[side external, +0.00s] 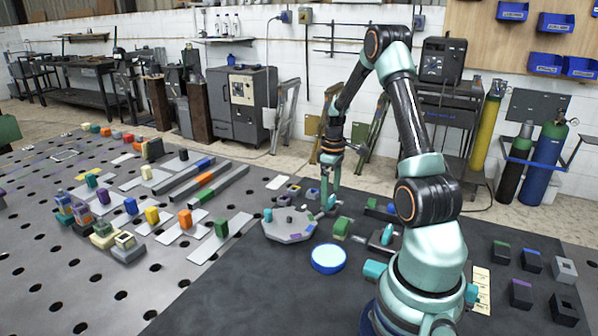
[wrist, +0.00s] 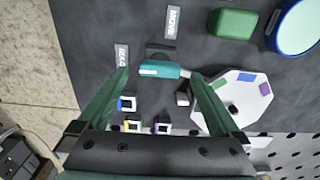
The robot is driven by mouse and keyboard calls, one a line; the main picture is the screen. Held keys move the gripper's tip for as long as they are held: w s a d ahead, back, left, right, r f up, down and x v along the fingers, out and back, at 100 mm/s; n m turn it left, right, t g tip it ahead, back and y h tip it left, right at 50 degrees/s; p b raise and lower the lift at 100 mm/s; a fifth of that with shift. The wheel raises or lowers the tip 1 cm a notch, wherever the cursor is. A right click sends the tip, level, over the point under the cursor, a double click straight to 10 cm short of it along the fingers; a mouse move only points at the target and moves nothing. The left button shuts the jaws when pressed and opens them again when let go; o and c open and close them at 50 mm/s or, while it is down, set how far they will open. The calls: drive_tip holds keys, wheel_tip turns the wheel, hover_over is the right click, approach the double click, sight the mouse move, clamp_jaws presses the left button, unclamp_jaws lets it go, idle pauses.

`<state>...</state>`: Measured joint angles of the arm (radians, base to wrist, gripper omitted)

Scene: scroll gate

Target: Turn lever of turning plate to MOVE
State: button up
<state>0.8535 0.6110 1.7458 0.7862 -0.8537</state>
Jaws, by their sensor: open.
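A teal lever (wrist: 160,69) with a pale end lies crosswise in the wrist view, next to a dark round base. A grey label reading MOVE (wrist: 173,22) is above it, and a second grey label (wrist: 122,56), hard to read, is at its left. My gripper (wrist: 160,73) is open, with one finger on each side of the lever and no visible grip on it. The pale octagonal plate (wrist: 232,101) with coloured patches lies to the right. In the side view, my gripper (side external: 330,201) points down just right of the octagonal plate (side external: 287,232).
A blue-rimmed round dish (side external: 328,258) and a green block (wrist: 234,23) lie near the plate. Small square sockets (wrist: 127,103) lie close to my left finger. Several coloured blocks cover the left table. The dark mat's front is clear.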

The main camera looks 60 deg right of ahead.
drive_tip(key=shift+f, duration=0.95)
drive_tip(key=c, duration=1.3)
